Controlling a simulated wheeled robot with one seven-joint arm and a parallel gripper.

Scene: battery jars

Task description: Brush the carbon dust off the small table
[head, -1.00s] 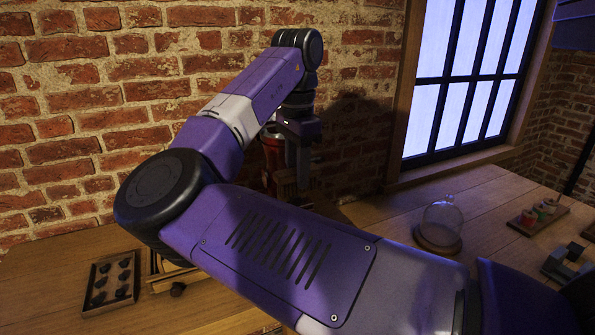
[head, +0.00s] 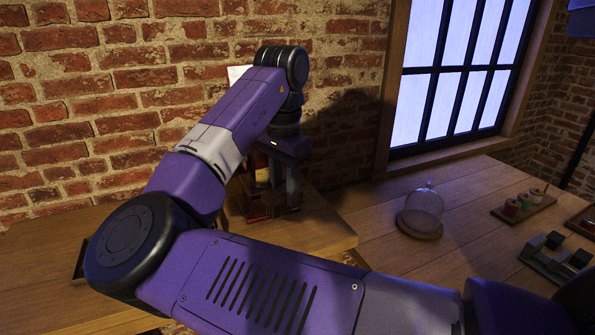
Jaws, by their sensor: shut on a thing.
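My gripper (head: 288,190) hangs from my arm over a small raised wooden table (head: 322,232) by the brick wall. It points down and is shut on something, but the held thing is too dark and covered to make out. A dark red object (head: 255,205) stands just left of the fingers; I cannot tell whether they touch. I cannot make out any carbon dust on the part of the small table that shows. My forearm hides much of the tabletop's front and left.
A glass dome on a wooden base (head: 420,213) stands right on the long bench (head: 455,240). Farther right are a board with small coloured jars (head: 522,205) and a dark block-like apparatus (head: 555,262). The brick wall and window close off the back.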

